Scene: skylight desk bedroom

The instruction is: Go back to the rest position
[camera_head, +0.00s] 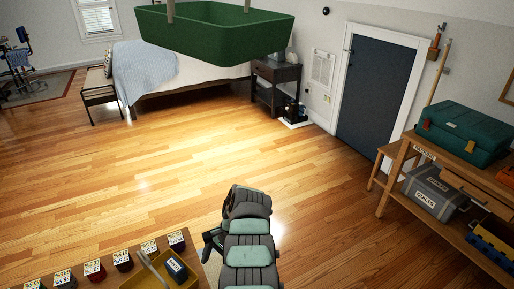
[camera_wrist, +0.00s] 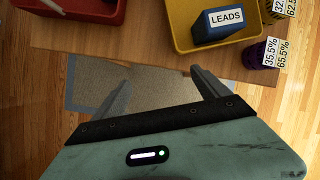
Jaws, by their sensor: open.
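My gripper (camera_wrist: 162,78) shows in the wrist view with its two fingers spread apart and nothing between them. It is over the edge of a wooden table (camera_wrist: 130,50), with a grey mat or rug on the floor below. My arm (camera_head: 246,235) rises from the bottom middle of the head view, right of the table; the fingertips cannot be made out there. A yellow tray (camera_wrist: 183,42) holds a dark blue box labelled LEADS (camera_wrist: 222,27). The same box (camera_head: 176,269) shows at the bottom left of the head view.
Several small labelled cups (camera_head: 122,259) stand in a row on the table. A red tray (camera_wrist: 112,14) is at the wrist view's top left. A green bin (camera_head: 215,38) hangs overhead. A workbench (camera_head: 410,150) with toolboxes stands at right. The middle floor is clear.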

